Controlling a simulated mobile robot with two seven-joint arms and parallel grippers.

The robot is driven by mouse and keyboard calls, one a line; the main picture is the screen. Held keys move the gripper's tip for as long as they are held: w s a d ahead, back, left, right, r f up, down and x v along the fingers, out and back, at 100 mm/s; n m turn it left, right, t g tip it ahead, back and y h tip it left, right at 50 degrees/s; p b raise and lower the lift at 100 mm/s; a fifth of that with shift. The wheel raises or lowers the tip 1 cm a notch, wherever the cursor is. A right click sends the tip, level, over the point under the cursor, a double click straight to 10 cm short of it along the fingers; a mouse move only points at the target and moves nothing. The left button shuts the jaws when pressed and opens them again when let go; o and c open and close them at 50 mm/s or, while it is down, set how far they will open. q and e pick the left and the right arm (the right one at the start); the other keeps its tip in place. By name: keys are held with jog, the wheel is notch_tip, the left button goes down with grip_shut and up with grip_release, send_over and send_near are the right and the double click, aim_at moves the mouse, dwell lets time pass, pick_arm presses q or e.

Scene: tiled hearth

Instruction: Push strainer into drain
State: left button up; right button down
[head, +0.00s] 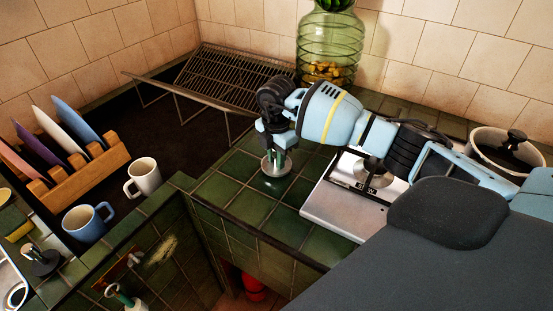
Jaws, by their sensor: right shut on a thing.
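My right gripper (277,142) reaches in from the right and points down over the green tiled counter. It is shut on the strainer (276,167), a small round metal piece with a pale rim, directly below the fingers. The strainer is at or just above the tiles; I cannot tell whether it touches them. The fingers cover its upper part. I cannot make out a drain opening beneath it. My left gripper is not in view.
A silver scale (332,209) stands right of the strainer, under my right arm. A wire rack (222,80) and a green glass jar (330,45) are behind. A white mug (144,177), a blue mug (87,222) and a wooden plate rack (78,172) stand left. A lidded pot (505,150) is right.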

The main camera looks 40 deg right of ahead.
jog(key=shift+r, duration=0.5)
jog(key=r, duration=0.2)
jog(key=shift+s+a+r, duration=0.3)
jog(key=shift+s+a, duration=0.05)
jog(key=s+a, duration=0.3)
jog(key=s+a+r, duration=0.1)
jog(key=s+a, duration=0.6)
jog(key=s, duration=0.1)
jog(key=shift+a+r+p, duration=0.15)
jog(key=shift+p, duration=0.25)
